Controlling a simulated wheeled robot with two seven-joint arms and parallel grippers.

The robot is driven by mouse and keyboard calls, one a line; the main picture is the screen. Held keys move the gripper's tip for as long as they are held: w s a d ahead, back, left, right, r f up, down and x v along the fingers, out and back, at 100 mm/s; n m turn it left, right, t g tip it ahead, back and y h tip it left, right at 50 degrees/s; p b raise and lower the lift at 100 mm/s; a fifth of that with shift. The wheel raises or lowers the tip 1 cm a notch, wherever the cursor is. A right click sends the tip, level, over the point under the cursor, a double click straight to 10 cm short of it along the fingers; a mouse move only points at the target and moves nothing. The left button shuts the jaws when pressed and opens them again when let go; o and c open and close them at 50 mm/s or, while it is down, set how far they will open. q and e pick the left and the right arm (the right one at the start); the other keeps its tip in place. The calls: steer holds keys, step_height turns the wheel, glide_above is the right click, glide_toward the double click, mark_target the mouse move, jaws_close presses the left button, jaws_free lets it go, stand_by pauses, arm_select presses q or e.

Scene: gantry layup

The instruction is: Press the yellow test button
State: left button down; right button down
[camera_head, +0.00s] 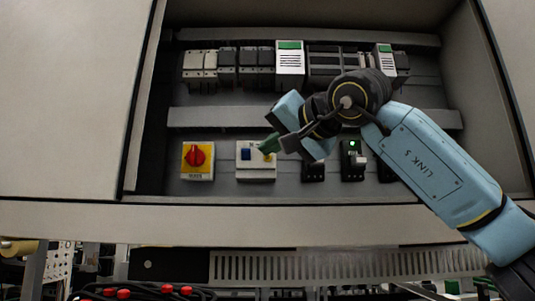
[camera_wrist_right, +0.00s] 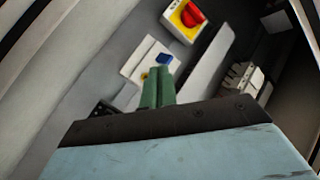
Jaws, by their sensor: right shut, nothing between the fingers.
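A white button box (camera_head: 256,174) is mounted low in the open cabinet, with a blue button (camera_head: 246,154) on its left side. A small bit of the yellow test button (camera_head: 268,157) shows at its right, mostly hidden by my right gripper (camera_head: 266,148). The right gripper's green fingers are shut and empty, with their tips over the yellow button; I cannot tell whether they touch it. In the right wrist view the shut fingers (camera_wrist_right: 158,84) cover part of the white box, beside the blue button (camera_wrist_right: 163,58). My left gripper is not in view.
A red rotary switch (camera_head: 196,155) on a yellow plate sits left of the box. Small black devices (camera_head: 352,160), one with a green light, stand to the right. A row of modules (camera_head: 230,66) runs above. The cabinet's lower edge (camera_head: 230,222) lies below.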

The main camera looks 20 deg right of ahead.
mark_target(267, 158)
steer(key=shift+w+d+p, duration=0.3)
steer(key=shift+w+p, duration=0.3)
steer(key=shift+w, duration=0.4)
steer(key=shift+w+d+p, duration=0.25)
steer(key=shift+w+p, duration=0.3)
steer(key=shift+w, duration=0.4)
stand_by(0.5)
steer(key=shift+w+r+p, duration=0.1)
steer(key=shift+w+p, duration=0.2)
steer(key=shift+p, duration=0.15)
steer(key=shift+w+d, duration=0.1)
